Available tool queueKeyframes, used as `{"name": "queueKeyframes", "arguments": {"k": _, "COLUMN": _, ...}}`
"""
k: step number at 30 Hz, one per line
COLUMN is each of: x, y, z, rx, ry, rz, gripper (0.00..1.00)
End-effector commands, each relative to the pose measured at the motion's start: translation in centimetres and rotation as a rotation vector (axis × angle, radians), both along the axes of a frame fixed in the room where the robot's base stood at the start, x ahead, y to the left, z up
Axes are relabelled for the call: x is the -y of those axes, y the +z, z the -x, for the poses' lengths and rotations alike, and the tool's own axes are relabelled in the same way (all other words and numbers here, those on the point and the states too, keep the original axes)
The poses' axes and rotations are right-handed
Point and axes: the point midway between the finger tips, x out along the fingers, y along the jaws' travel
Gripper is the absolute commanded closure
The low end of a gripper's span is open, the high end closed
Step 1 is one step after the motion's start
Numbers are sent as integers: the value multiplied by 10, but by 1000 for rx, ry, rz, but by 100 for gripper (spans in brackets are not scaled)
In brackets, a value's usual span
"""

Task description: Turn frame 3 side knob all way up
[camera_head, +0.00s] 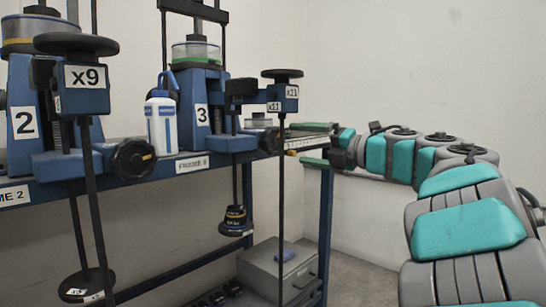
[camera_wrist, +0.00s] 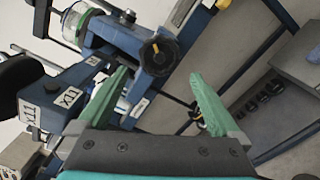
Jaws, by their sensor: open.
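Frame 3 (camera_head: 201,90) is a blue lever frame with a "3" label, standing on the bench in the head view. Its side knob (camera_head: 271,140) is black and round and sits at the right end of its blue block. In the wrist view the knob (camera_wrist: 160,56) shows a yellow mark near its hub. My gripper (camera_head: 305,144) is open, with green fingers pointing left at the knob. In the wrist view my gripper (camera_wrist: 158,76) has its fingertips apart, with the knob beyond them and roughly between. I see no contact with the knob.
Frame 2 (camera_head: 24,120) with its own black side knob (camera_head: 133,160) stands at left. A blue-and-white bottle (camera_head: 161,118) stands between the frames. A vertical rod (camera_head: 281,190) hangs close to the fingers. A grey box (camera_head: 278,271) lies below. The wall is behind.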

Motion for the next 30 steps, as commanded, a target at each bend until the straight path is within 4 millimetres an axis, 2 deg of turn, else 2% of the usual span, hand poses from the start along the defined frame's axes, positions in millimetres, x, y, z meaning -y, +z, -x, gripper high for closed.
{"name": "queueKeyframes", "arguments": {"k": 5, "x": -11, "y": 2, "z": -8, "rx": 2, "ry": 2, "rz": 3, "gripper": 0}}
{"name": "queueKeyframes", "arguments": {"k": 18, "x": -55, "y": 2, "z": -41, "rx": 1, "ry": 4, "rz": 1, "gripper": 0}}
{"name": "queueKeyframes", "arguments": {"k": 28, "x": -76, "y": 0, "z": -59, "rx": -2, "ry": 2, "rz": -1, "gripper": 0}}
{"name": "queueKeyframes", "arguments": {"k": 30, "x": -76, "y": 0, "z": -59, "rx": -1, "ry": 1, "rz": 0, "gripper": 6}}
